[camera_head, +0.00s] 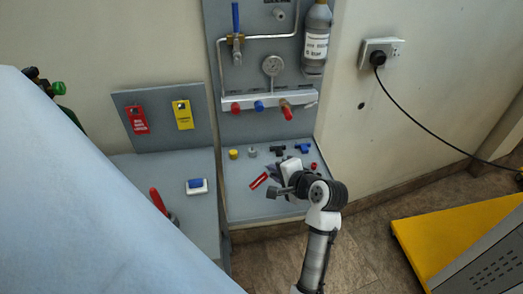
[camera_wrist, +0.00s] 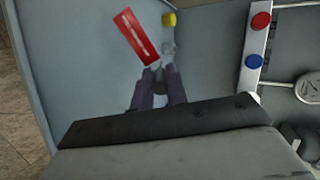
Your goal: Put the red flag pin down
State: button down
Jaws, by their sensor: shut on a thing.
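The red flag pin shows as a red strip with a white stripe (camera_head: 259,181), just left of my gripper (camera_head: 274,177), low over or on the grey shelf (camera_head: 245,206). In the wrist view the red flag (camera_wrist: 137,36) slants down to the fingertips of my gripper (camera_wrist: 158,72). The dark fingers are shut on the pin end, which is mostly hidden between them. I cannot tell whether the flag touches the shelf.
On the shelf behind stand a yellow cap (camera_head: 233,154), a grey cap (camera_head: 252,152), a black fitting (camera_head: 277,151), a blue fitting (camera_head: 302,148) and a red cap (camera_head: 313,166). The manifold (camera_head: 268,101) is above. The shelf's front left is clear.

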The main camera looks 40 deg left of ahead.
jog(key=shift+f+b, duration=0.6)
jog(key=shift+f, duration=1.25)
jog(key=c, duration=1.6)
grip_release()
jog(key=shift+o, duration=0.2)
jog(key=shift+r, duration=0.1)
jog(key=p+v, duration=0.5)
jog(key=v, duration=0.1)
jog(key=shift+d+r, duration=0.25)
jog(key=shift+s+d+r+p, duration=0.15)
jog(key=shift+s+d+p, duration=0.15)
jog(key=shift+d, duration=0.3)
jog(key=shift+w, duration=0.1)
